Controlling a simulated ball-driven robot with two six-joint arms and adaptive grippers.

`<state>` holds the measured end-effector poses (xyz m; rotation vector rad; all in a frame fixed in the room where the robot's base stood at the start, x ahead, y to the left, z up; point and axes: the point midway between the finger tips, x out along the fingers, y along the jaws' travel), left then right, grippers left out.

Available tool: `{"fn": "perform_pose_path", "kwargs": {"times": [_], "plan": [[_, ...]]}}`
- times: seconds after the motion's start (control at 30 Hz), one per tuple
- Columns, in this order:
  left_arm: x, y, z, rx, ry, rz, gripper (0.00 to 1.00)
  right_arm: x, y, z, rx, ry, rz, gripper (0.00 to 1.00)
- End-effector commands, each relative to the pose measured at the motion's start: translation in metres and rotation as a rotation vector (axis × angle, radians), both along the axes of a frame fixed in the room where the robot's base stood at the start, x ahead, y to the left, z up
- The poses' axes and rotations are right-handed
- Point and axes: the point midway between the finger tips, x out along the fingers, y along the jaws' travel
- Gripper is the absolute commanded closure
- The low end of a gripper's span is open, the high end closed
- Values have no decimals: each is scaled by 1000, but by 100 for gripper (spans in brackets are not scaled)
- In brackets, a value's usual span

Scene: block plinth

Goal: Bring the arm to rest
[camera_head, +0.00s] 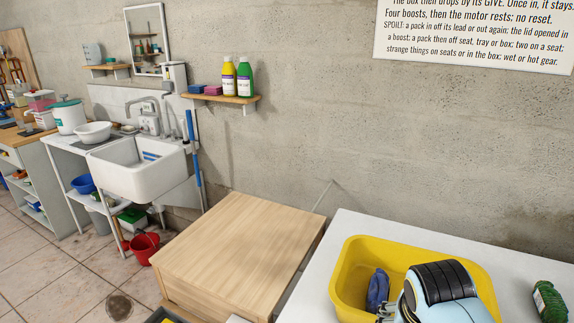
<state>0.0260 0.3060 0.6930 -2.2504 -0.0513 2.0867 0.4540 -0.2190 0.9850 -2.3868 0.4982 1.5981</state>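A light blue and black arm part (440,292) of mine shows at the bottom right, over the front of a yellow tub (352,262). It seems to belong to my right arm. A little grey metal of the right gripper (386,312) shows at its left side, at the bottom edge. Its fingertips are not clear, so I cannot tell if it is open or shut. A dark blue soft-looking item (377,289) is in the tub, just left of the arm part. I cannot tell whether the gripper touches it. My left gripper is not in view.
The tub stands on a white table (315,285). A green bundle with a label (549,300) lies on its right. A wooden block-like plinth (235,245) stands left of the table, its top clear. A sink (135,170) and a red bucket (144,247) are further left.

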Motion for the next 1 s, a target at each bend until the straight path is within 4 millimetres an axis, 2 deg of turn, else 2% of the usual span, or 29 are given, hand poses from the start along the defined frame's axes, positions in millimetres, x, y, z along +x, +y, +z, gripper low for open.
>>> {"fn": "perform_pose_path", "kwargs": {"times": [0.07, 0.1, 0.37, 0.57, 0.77, 0.87, 1.0], "plan": [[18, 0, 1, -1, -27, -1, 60, 0, 0, 0, 0, 0, 0, 27], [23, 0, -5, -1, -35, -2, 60, -3, 0, -9, -1, 6, 0, 27], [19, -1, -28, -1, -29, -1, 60, -22, -8, -48, -14, 42, 1, 27], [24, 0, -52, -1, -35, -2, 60, -49, -15, -97, -24, 108, 6, 27], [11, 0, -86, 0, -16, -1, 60, -91, -24, -173, -33, 191, 27, 27], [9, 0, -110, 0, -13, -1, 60, -122, -29, -228, -34, 245, 53, 27], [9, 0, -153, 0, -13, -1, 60, -187, -41, -326, -30, 328, 113, 27]]}}
